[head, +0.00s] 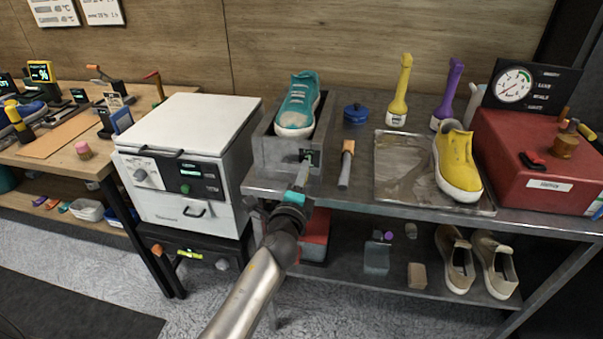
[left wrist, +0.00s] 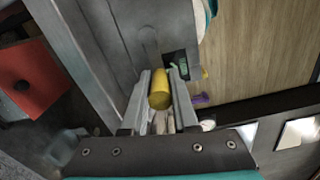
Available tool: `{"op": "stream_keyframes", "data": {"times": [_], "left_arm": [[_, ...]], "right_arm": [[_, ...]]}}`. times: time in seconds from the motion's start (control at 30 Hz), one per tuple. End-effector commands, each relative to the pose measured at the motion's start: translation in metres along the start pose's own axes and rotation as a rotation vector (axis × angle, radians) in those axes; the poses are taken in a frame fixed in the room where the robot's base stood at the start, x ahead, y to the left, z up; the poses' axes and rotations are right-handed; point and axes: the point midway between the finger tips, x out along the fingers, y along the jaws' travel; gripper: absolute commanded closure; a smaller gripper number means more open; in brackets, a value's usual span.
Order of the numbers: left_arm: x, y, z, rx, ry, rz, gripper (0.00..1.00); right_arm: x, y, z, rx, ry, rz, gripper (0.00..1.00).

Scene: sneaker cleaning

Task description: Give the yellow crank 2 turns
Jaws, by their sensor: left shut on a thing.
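The yellow crank's knob (left wrist: 160,91) shows in the left wrist view as a short yellow cylinder between my fingers. My left gripper (left wrist: 160,84) is shut on it. In the head view my left gripper (head: 304,168) is at the front face of a grey box (head: 262,150), and the crank is hidden there behind the fingers. A teal sneaker (head: 297,105) sits in the top of this box. A small green display (head: 314,157) is on the box front, just right of my fingers. My right gripper is in neither view.
The box stands at the left end of a metal table (head: 270,185). A white cabinet (head: 190,150) is close on the left. An orange-handled tool (head: 346,163), a metal tray (head: 400,170) with a yellow sneaker (head: 455,160), and a red box (head: 530,150) are to the right.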

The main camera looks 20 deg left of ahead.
Motion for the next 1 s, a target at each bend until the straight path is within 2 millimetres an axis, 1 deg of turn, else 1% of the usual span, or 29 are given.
{"op": "stream_keyframes", "data": {"times": [0.23, 0.6, 0.8, 1.0], "left_arm": [[0.000, 0.013, -0.002, 0.236, 0.002, 0.000, 1.00], [0.000, 0.028, 0.002, 0.560, 0.002, 0.000, 1.00], [0.000, 0.034, 0.004, 0.686, 0.002, 0.001, 1.00], [0.000, 0.037, 0.006, 0.764, 0.002, 0.000, 1.00]], "right_arm": [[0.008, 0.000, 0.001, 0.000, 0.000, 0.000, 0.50], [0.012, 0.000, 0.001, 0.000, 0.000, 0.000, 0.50], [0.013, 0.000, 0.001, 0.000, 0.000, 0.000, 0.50], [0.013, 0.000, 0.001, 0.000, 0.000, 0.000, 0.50]]}}
